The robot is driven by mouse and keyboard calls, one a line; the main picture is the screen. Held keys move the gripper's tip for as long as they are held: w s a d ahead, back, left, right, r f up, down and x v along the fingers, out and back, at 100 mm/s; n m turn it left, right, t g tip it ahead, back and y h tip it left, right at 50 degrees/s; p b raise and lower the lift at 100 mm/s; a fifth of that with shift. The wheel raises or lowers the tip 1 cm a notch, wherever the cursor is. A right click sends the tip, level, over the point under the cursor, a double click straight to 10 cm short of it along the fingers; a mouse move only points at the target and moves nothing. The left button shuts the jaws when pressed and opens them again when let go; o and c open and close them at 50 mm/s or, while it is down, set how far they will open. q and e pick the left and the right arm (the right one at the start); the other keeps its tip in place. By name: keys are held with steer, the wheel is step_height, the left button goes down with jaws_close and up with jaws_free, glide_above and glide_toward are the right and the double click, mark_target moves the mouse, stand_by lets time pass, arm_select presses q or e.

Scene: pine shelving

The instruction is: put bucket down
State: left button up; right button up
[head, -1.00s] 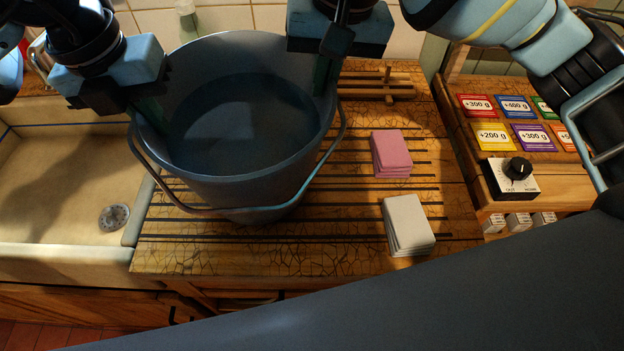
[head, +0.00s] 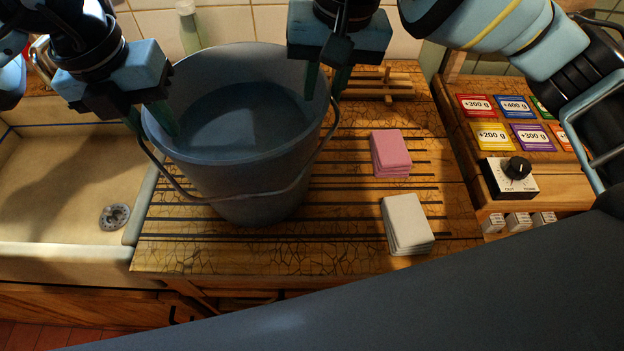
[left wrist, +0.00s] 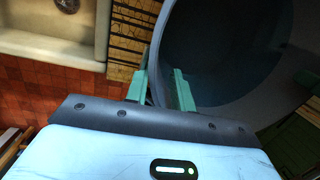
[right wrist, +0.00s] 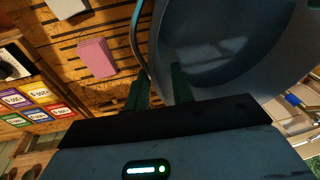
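The grey-blue bucket (head: 240,190) stands upright on the slatted wooden drainboard (head: 340,235), right of the sink. It holds dark liquid (head: 245,122); its wire handle hangs across the front. My left gripper (head: 150,122) is at the left rim, its fingers apart, one inside and one outside the wall. In the left wrist view its fingers (left wrist: 160,90) show a gap around the rim. My right gripper (head: 326,82) is at the right rim, its fingers spread on either side. The right wrist view shows these fingers (right wrist: 160,90) apart too, beside the bucket wall (right wrist: 168,40).
A pink stack (head: 390,152) and a white stack (head: 407,224) lie right of the bucket. A wooden rack (head: 385,85) and a green bottle (head: 189,28) are behind. A dial box (head: 510,180) and coloured cards (head: 492,136) are at right. The sink (head: 60,190) is at left.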

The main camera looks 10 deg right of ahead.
arm_select(q)
step_height(320, 180, up, 12)
steer(key=s+a, duration=0.1)
steer(key=shift+a+f, duration=0.2)
arm_select(e)
step_height(320, 180, up, 12)
steer(key=s+d, duration=0.1)
steer(key=shift+s+d, duration=0.2)
steer(key=shift+s, duration=0.15)
steer(key=shift+f, duration=0.1)
stand_by(0.4)
arm_select(q)
steer(key=shift+s, duration=0.1)
